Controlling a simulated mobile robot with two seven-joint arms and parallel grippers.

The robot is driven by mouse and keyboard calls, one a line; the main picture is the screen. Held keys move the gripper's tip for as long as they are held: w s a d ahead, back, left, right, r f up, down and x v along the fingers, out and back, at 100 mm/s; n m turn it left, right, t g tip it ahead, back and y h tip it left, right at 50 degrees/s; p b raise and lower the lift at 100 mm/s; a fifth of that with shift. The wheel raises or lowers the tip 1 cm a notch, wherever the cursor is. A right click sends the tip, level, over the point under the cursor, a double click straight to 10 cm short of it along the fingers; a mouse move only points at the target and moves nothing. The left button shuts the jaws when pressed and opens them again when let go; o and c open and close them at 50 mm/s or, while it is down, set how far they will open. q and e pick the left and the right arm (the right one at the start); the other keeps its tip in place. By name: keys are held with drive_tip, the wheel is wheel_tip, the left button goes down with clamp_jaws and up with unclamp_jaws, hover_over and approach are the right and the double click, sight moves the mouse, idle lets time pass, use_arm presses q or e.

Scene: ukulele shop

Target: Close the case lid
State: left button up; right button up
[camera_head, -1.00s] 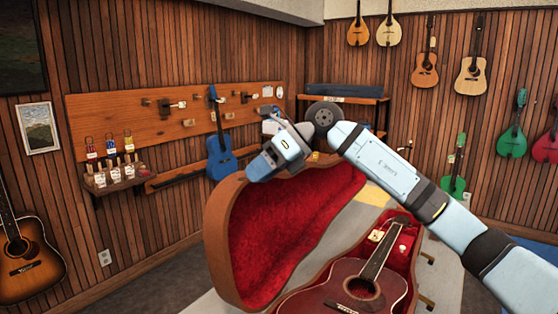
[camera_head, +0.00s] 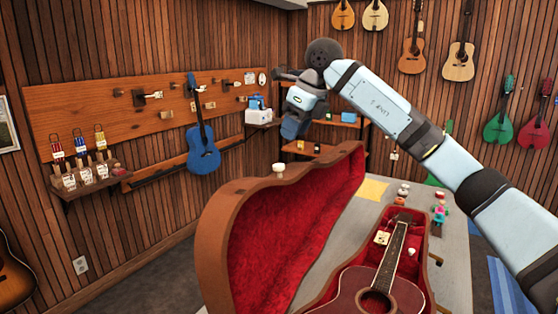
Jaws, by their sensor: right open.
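The brown guitar case lid (camera_head: 222,235) stands open and nearly upright, its red plush lining (camera_head: 300,235) facing right. The case bottom (camera_head: 427,255) lies on a grey table and holds a dark red ukulele (camera_head: 375,292) with its neck pointing away from me. A small tag and a white piece lie by its headstock. My right gripper (camera_head: 292,128) hangs in the air above the lid's far end, apart from it in the picture. It is empty, with its dark blue fingers pointing down. My left gripper is not in view.
The grey table (camera_head: 452,268) carries a yellow sheet (camera_head: 371,189) and small figures (camera_head: 439,212) behind and right of the case. A blue ukulele (camera_head: 203,147) hangs on the wooden wall rack at left. More instruments hang on the right wall.

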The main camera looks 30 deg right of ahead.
sight(280, 164)
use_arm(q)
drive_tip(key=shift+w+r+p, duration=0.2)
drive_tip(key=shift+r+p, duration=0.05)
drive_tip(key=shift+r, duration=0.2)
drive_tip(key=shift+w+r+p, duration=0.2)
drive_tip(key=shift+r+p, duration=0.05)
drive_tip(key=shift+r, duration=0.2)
use_arm(e)
drive_tip(key=x, duration=1)
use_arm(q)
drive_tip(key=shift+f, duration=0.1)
use_arm(e)
drive_tip(key=shift+c, duration=0.3)
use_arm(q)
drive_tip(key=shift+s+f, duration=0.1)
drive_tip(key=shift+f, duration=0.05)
use_arm(e)
clamp_jaws()
